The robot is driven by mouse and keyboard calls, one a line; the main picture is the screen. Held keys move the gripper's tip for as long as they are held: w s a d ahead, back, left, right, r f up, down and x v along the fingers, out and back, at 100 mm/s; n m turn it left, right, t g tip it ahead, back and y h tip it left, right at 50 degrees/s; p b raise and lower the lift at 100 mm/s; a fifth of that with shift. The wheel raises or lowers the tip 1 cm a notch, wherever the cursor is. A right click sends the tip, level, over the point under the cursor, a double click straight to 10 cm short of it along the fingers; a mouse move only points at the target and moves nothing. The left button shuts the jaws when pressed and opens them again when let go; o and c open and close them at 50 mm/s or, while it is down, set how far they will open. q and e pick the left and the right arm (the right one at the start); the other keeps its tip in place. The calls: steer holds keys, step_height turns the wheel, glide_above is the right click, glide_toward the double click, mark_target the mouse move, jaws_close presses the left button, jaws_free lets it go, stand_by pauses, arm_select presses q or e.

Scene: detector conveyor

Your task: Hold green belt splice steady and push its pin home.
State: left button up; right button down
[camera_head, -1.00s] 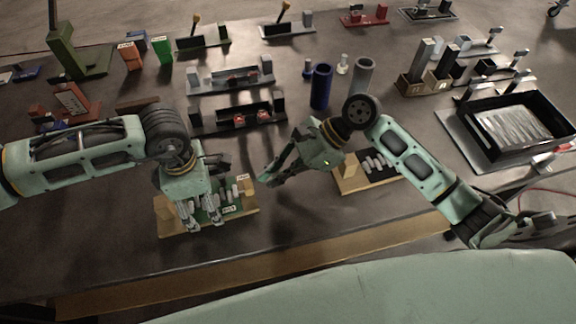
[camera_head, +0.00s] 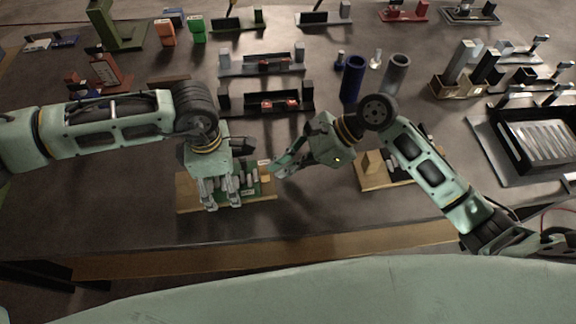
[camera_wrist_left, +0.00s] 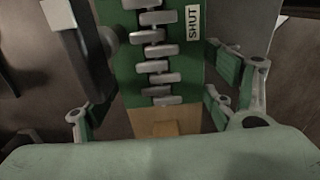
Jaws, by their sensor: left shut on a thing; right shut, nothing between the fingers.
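The green belt splice (camera_head: 246,188) lies on a wooden base (camera_head: 188,201) near the table's front edge. In the left wrist view, the splice (camera_wrist_left: 124,62) shows a row of interlocked grey metal knuckles and a white label (camera_wrist_left: 193,22) reading SHUT. My left gripper (camera_head: 220,194) is above it, shut on the splice, with its fingers on either side in the wrist view. My right gripper (camera_head: 279,172) is shut and empty, its tip close to the splice's right end. I cannot tell whether it touches. I cannot make out the pin.
A second wooden-based fixture (camera_head: 372,172) stands right of my right gripper. Behind are a black bracket with red parts (camera_head: 265,106), a blue cylinder (camera_head: 353,78) and a grey cylinder (camera_head: 396,74). A black tray (camera_head: 508,150) is at the right. Table front left is clear.

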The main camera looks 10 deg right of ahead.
arm_select(q)
steer(key=shift+d, duration=0.15)
arm_select(e)
steer(key=v, duration=1)
arm_select(q)
steer(key=o, duration=1.7)
steer(key=shift+r, duration=0.1)
